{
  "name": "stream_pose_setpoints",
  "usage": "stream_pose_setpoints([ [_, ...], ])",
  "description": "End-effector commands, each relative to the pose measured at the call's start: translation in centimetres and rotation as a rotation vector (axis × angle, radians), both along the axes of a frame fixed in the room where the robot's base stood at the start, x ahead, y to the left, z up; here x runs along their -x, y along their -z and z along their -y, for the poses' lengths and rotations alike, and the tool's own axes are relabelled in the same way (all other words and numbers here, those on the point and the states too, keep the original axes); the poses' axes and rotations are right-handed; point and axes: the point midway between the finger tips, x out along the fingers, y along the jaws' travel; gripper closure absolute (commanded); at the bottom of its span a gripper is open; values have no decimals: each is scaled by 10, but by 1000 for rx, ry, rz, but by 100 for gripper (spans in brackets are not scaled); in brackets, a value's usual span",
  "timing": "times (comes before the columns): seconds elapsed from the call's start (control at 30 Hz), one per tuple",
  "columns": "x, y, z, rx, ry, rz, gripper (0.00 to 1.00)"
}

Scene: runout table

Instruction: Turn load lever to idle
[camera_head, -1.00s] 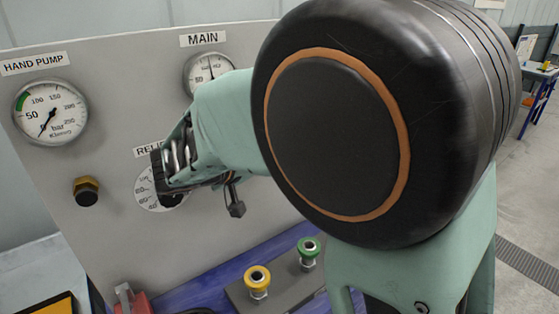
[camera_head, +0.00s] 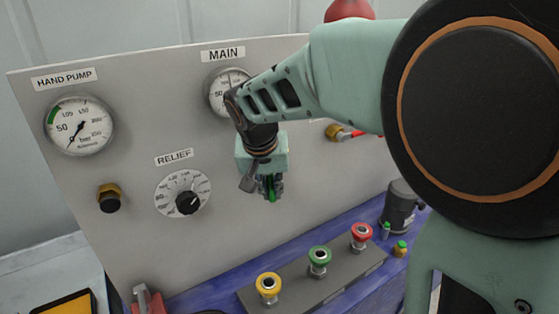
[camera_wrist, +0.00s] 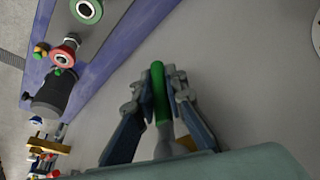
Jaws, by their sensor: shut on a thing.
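A lever with a green handle (camera_wrist: 158,92) and a pale metal stem stands out from the grey panel in the wrist view. My gripper (camera_wrist: 156,84) has a finger on each side of the green handle and is shut on it. In the head view my gripper (camera_head: 270,187) points down in front of the panel, right of the relief dial. A bit of green (camera_head: 271,195) shows between its fingers. No label for this lever is readable; my arm and gripper hide part of the panel there.
The relief dial (camera_head: 182,194), hand pump gauge (camera_head: 79,126) and partly covered main gauge (camera_head: 222,93) are on the panel (camera_head: 130,150). Yellow (camera_head: 268,284), green (camera_head: 319,257) and red (camera_head: 361,234) buttons stand below right. A red-handled valve (camera_head: 345,133) is behind my arm.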

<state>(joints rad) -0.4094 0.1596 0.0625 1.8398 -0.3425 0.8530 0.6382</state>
Motion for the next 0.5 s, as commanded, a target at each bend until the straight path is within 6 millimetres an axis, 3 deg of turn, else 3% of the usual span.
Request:
stream_pose_setpoints([
  [0.5, 5, 1, -5, -72, 1, -51, 100],
])
